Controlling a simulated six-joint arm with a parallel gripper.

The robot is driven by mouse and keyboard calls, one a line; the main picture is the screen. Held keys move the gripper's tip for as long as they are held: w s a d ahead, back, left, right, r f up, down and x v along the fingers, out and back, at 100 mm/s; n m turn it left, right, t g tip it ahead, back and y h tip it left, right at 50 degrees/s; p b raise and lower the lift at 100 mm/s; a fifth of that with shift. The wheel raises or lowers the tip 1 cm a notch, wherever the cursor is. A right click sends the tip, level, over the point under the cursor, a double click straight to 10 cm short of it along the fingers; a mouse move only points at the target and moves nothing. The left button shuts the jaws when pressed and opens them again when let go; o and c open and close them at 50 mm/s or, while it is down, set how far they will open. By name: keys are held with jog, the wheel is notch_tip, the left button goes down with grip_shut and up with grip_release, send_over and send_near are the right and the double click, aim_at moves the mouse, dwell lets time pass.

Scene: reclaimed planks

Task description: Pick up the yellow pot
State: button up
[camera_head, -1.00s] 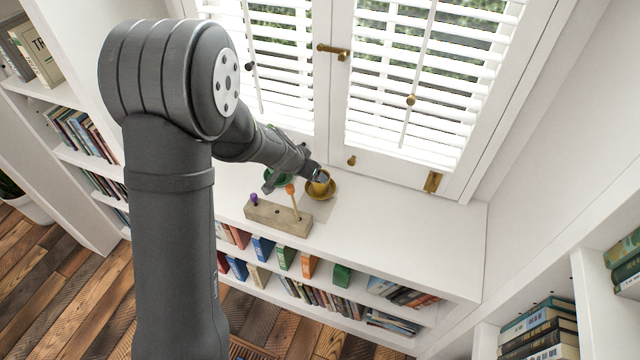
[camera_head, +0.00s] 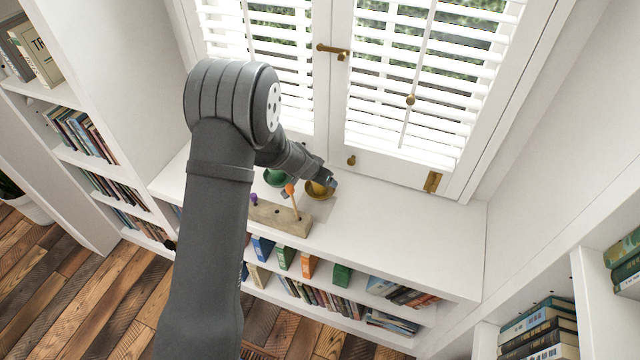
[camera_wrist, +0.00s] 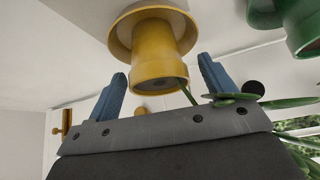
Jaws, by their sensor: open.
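The yellow pot (camera_wrist: 157,50) stands on a yellow saucer (camera_wrist: 122,28) in the wrist view, which shows the scene upside down. In the head view the pot (camera_head: 318,188) is on the white shelf top below the window, partly hidden by my gripper (camera_head: 331,181). In the wrist view my gripper (camera_wrist: 160,88) is open, with one blue finger on each side of the pot's rim. I cannot tell whether the fingers touch it. A green plant stem (camera_wrist: 188,92) shows by the rim.
A green pot (camera_head: 274,177) stands left of the yellow pot. A wooden block (camera_head: 278,218) with an orange-topped peg (camera_head: 291,190) and a purple one (camera_head: 252,198) lies in front. The window (camera_head: 420,80) rises behind. The shelf top (camera_head: 410,235) is clear to the right.

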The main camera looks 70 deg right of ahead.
jog(key=shift+d+f, duration=0.1)
jog(key=shift+f, duration=0.05)
jog(key=c, duration=1.3)
jog(key=shift+r, duration=6.55)
jog(key=shift+c, duration=0.2)
jog(key=shift+f, duration=0.1)
jog(key=shift+f+n+t, duration=0.35)
jog(key=shift+f+n, duration=0.3)
jog(key=shift+f, duration=0.9)
jog(key=shift+f+n+t, duration=0.4)
jog(key=shift+f+n, duration=0.3)
jog(key=shift+f, duration=0.9)
jog(key=shift+f+n+t, duration=0.35)
jog(key=shift+f+n, duration=0.3)
jog(key=shift+f, duration=0.9)
